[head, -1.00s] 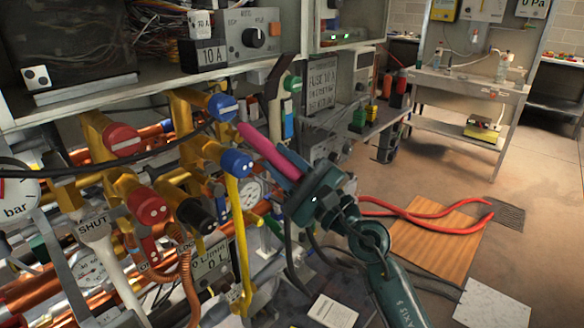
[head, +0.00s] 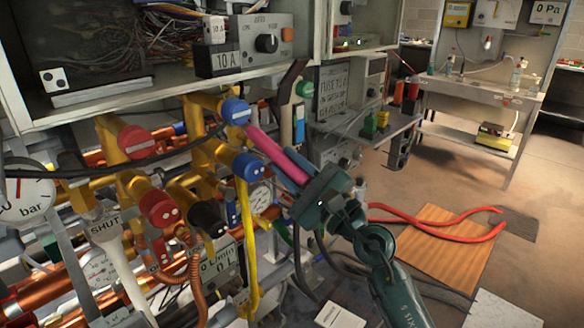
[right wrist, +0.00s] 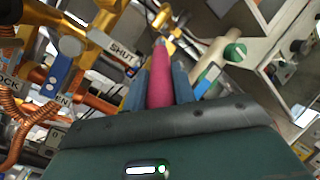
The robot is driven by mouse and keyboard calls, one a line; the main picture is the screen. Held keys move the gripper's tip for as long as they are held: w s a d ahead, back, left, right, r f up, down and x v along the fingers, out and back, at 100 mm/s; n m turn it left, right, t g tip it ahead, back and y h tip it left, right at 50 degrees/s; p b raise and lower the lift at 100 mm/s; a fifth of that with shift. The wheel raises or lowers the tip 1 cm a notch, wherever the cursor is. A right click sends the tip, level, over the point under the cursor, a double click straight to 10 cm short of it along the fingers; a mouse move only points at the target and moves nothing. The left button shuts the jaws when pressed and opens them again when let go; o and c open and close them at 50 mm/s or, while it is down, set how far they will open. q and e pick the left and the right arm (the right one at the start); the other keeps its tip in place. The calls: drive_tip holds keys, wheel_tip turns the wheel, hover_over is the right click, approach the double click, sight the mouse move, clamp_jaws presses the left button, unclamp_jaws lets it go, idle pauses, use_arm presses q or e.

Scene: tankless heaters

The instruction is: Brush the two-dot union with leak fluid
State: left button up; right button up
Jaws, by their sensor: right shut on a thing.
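My right gripper (head: 291,171) is shut on a pink stick-like tool (head: 266,147), which also shows between the fingers in the right wrist view (right wrist: 160,80). The tool points up and left; its far end appears near a blue cap with a white bar (head: 236,111). I cannot tell whether it touches anything, and no bristles show clearly. A lower red cap (head: 158,208) and a lower blue cap (head: 248,165) carry small white dots. A white tag with two black dots (head: 53,82) stands on the shelf at upper left. My left gripper is not in view.
Yellow pipes, a red cap with a bar (head: 137,142) and a black cap (head: 207,218) crowd the left. A black cable crosses them. A white SHUT lever (head: 110,240) stands in front.

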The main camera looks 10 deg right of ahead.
drive_tip(key=shift+w+a, duration=0.3)
drive_tip(key=shift+w, duration=0.1)
